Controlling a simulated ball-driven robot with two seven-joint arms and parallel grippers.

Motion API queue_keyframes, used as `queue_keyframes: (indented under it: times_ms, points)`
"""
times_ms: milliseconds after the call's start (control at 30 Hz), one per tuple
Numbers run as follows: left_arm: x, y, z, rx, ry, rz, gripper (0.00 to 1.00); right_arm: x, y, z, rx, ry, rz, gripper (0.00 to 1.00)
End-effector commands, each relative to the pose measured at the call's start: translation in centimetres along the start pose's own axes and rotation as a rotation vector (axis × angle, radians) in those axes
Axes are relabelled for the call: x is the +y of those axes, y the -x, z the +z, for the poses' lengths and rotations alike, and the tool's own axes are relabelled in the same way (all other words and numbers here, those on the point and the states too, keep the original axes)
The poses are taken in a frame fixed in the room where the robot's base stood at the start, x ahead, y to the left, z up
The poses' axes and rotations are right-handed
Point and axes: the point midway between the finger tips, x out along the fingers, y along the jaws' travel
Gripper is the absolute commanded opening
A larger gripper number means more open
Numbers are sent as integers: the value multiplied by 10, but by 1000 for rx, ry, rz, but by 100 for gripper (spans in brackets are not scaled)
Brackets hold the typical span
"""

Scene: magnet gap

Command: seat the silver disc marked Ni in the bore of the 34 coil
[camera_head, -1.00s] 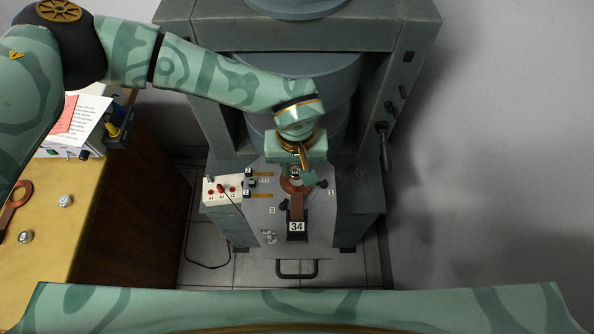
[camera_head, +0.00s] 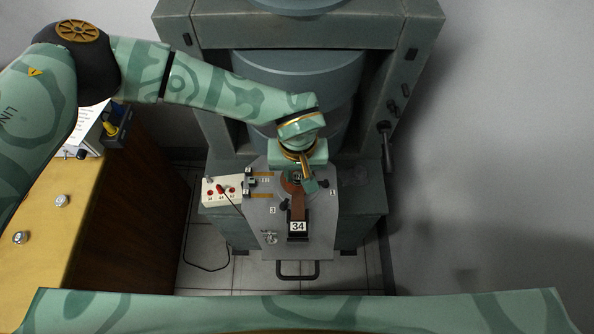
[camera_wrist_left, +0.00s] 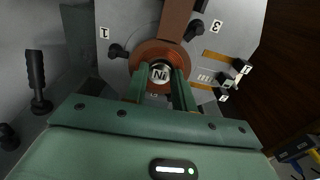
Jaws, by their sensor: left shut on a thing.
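The silver disc marked Ni (camera_wrist_left: 160,73) is held between the fingertips of my left gripper (camera_wrist_left: 160,82), which is shut on it. Its marked face points at the wrist camera. The 34 coil (camera_wrist_left: 150,50) is a copper-coloured ring with a brown arm and a black end labelled 34 (camera_head: 298,227). The disc lies over the middle of the ring in the wrist view; I cannot tell its height in the bore. In the head view my left gripper (camera_head: 298,177) points down at the ring and partly covers it. My right gripper is not in view.
The coil lies on a grey plate (camera_head: 318,240) in front of the large magnet frame (camera_head: 412,60). Black knobs (camera_wrist_left: 118,51) flank the ring. A white box with red sockets (camera_head: 221,190) stands to the left. Two silver discs (camera_head: 62,201) lie on the wooden desk.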

Motion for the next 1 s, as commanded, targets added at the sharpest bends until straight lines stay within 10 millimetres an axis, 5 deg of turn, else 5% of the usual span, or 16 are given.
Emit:
queue_keyframes:
  times_ms: [33,100,300,800,1000]
  points:
    - [-3,-12,7,-17,-4,-9,29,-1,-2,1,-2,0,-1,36]
    - [-3,-13,7,-17,-5,-9,45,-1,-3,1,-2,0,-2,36]
    - [-3,-6,7,-16,-6,-8,46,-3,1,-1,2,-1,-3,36]
    - [-2,105,3,-8,-3,-5,48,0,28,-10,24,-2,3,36]
    - [-2,123,3,-11,-4,-6,48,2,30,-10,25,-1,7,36]
